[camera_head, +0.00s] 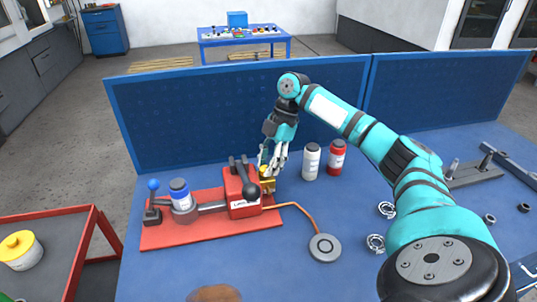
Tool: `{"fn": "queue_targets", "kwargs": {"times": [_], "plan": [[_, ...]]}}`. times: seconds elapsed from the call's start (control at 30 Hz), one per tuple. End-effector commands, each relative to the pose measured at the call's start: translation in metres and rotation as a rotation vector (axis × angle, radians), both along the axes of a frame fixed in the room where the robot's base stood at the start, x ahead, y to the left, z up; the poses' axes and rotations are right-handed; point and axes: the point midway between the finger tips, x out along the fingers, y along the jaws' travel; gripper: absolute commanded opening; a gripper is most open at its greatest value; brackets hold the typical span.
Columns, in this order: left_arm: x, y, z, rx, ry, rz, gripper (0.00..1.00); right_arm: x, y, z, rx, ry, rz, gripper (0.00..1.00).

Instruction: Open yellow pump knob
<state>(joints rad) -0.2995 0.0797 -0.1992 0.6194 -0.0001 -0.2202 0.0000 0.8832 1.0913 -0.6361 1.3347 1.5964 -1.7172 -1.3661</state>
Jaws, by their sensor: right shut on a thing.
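The pump stands on a red base plate (215,233) on the blue table. Its red body (241,196) has black lever handles on top. A small yellow part, the yellow knob (267,184), sits at the right end of the red body. My right gripper (268,170) reaches down from above and is shut on the yellow knob; the fingers partly hide it. The arm is teal and comes in from the right. My left gripper is not in view.
White (311,162) and red (337,158) bottles stand close right of the gripper. A grey disc (325,248) joins the pump by an orange hose. A blue-topped jar (180,195) and blue ball lever (154,186) are at left. A blue panel (235,110) stands behind.

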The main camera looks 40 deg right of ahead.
Motion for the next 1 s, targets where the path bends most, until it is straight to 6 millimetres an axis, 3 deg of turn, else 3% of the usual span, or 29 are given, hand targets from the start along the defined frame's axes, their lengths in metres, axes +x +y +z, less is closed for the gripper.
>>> {"fn": "queue_targets", "kwargs": {"times": [0.2, 0.7, 0.73, 0.9, 1.0], "plan": [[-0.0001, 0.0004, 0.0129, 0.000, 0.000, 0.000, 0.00, 0.0014, 0.0002, 0.0021, 0.001, -0.002, 0.075, 0.00], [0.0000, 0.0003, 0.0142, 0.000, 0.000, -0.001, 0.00, 0.0017, 0.0001, 0.0003, 0.001, -0.003, 0.099, 0.00], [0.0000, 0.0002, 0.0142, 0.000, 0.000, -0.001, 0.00, 0.0016, 0.0001, 0.0003, 0.001, -0.003, 0.098, 0.31], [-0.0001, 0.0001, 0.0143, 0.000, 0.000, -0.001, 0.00, 0.0016, 0.0000, 0.0003, 0.000, -0.003, 0.098, 0.52], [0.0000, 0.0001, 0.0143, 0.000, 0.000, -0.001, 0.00, 0.0016, 0.0001, 0.0003, 0.001, -0.003, 0.098, 0.52]]}}
